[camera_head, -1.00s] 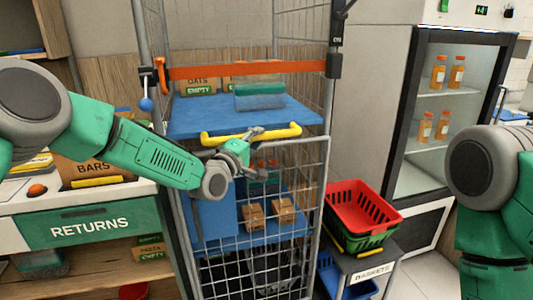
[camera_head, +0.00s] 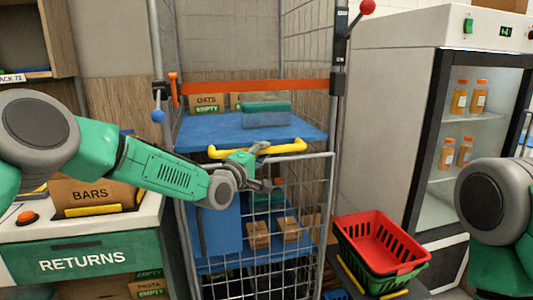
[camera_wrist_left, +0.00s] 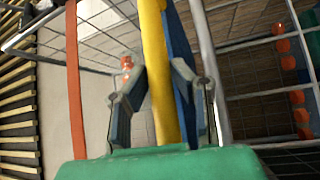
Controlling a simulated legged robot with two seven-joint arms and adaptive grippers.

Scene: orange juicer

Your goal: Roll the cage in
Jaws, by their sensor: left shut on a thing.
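The roll cage (camera_head: 327,215) stands in front of me, with grey wire sides and a half-height wire front gate. A yellow handle (camera_head: 287,148) runs across its front at the blue shelf. My left gripper (camera_head: 258,160) is at the middle of this handle. In the left wrist view, the fingers of the gripper (camera_wrist_left: 160,100) close around the yellow handle (camera_wrist_left: 155,45). An orange strap (camera_head: 250,86) crosses the cage above the shelf. Only the upper part of my right arm shows at the right edge; its gripper is out of view.
The cage holds small boxes (camera_head: 258,235) and a clear teal-lidded tub (camera_head: 266,115). A returns counter (camera_head: 85,260) stands close on the left. Stacked red and green baskets (camera_head: 380,245) and a fridge with orange bottles (camera_head: 459,100) are on the right.

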